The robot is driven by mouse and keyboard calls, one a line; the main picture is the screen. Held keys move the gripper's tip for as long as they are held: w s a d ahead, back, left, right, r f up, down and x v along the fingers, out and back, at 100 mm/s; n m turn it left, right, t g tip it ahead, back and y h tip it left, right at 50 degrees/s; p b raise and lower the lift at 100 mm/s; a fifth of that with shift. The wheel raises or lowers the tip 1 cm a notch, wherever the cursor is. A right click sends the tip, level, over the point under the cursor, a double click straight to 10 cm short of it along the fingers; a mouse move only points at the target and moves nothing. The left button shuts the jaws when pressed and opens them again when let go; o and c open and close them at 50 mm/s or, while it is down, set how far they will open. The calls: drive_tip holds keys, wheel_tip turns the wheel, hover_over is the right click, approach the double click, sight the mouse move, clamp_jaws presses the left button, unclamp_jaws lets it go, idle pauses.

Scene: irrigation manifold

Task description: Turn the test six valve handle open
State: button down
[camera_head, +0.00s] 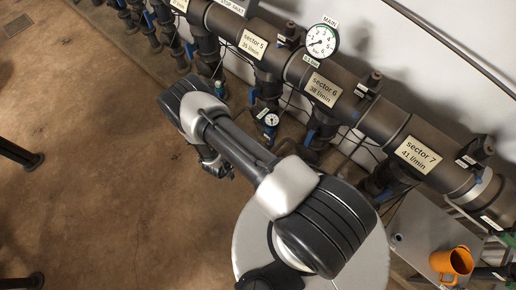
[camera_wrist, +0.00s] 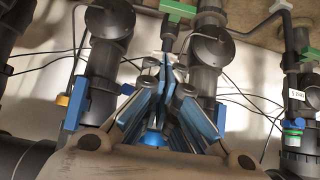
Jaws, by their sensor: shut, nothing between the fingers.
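The dark pipe labelled sector 6 (camera_head: 323,89) runs along the wall in the head view. A blue handle (camera_head: 310,136) shows on the pipework below that label. No tag reading test six is legible, so I cannot tell which handle is that valve's. My gripper (camera_head: 216,168) is left of the manifold, low and partly behind my arm. In the wrist view my gripper (camera_wrist: 166,68) has its fingers closed together with nothing held. Blue handles stand upright at its left (camera_wrist: 75,103) and right (camera_wrist: 219,116).
A main gauge (camera_head: 321,41) and a smaller gauge (camera_head: 271,120) sit on the manifold. An orange mug (camera_head: 452,262) stands on a grey surface at lower right. Thin black cables cross behind the pipes. The brown floor (camera_head: 90,170) at left is largely clear.

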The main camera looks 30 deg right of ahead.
drive_tip(key=b+x, duration=0.3)
drive_tip(key=x, duration=0.6)
drive_tip(key=shift+d+f, duration=0.25)
drive_tip(key=shift+f, duration=0.05)
drive_tip(key=shift+w+f+b, duration=0.1)
drive_tip(key=shift+f+b, duration=1)
drive_tip(key=shift+f, duration=0.85)
drive_tip(key=shift+d, duration=0.1)
drive_tip(key=shift+t+p, duration=0.3)
drive_tip(key=shift+t, duration=0.1)
